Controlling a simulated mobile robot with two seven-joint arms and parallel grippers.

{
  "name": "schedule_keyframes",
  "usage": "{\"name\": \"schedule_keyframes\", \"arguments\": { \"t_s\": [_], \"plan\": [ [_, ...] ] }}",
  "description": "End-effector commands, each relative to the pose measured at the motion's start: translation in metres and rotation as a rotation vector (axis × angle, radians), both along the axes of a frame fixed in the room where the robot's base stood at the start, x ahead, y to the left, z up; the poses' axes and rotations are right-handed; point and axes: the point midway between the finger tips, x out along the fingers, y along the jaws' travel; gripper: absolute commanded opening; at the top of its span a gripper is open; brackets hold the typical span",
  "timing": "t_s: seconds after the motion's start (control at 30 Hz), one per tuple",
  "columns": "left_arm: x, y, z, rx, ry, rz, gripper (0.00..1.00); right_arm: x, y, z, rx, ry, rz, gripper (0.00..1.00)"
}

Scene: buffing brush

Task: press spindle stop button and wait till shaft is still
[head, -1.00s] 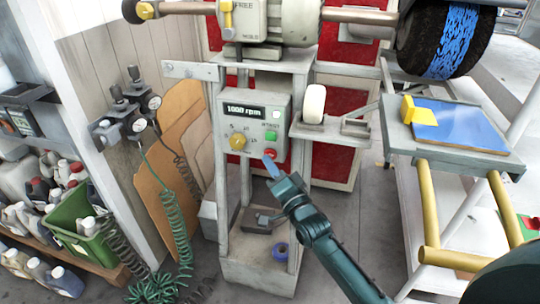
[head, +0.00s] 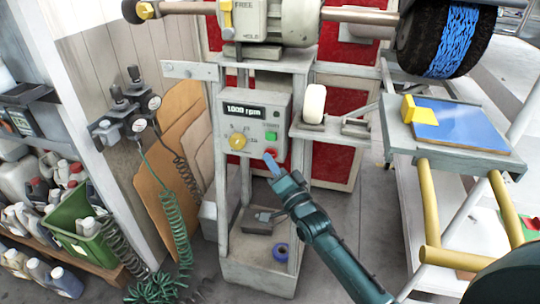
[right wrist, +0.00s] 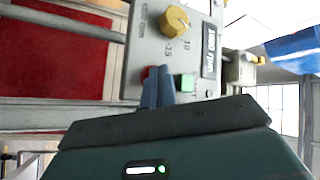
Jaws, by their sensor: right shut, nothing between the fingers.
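The grey control box (head: 250,120) stands on the machine's frame, and its display (head: 244,111) reads 1000 rpm. The red stop button (head: 273,151) is at its lower right, below the green button (head: 271,135). My right gripper (head: 270,161) is shut and empty, with its blue fingertips at the red button, partly covering it. In the right wrist view the fingertips (right wrist: 158,87) overlap the red button (right wrist: 147,73), beside the green button (right wrist: 185,83). I cannot tell whether they touch it. The shaft (head: 355,15) crosses the top, with a blue-and-black brush wheel (head: 452,40) at right. My left gripper is out of view.
A yellow knob (head: 237,141) sits left of the buttons. A white roller (head: 315,104) is on a bracket to the right. A stand with a blue pad (head: 458,125) and yellow rails (head: 430,200) is farther right. Coiled hoses (head: 178,225) hang at left.

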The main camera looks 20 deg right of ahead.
Motion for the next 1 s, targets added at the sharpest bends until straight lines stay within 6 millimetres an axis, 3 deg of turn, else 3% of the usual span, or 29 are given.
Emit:
{"name": "schedule_keyframes", "arguments": {
  "t_s": [0.43, 1.0],
  "plan": [
    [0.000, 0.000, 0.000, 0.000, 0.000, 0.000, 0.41, 0.001, -0.001, 0.001, 0.000, 0.000, 0.000, 0.00],
    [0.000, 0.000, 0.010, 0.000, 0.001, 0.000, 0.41, -0.012, 0.008, 0.000, 0.000, 0.000, 0.000, 0.00]
  ]
}}
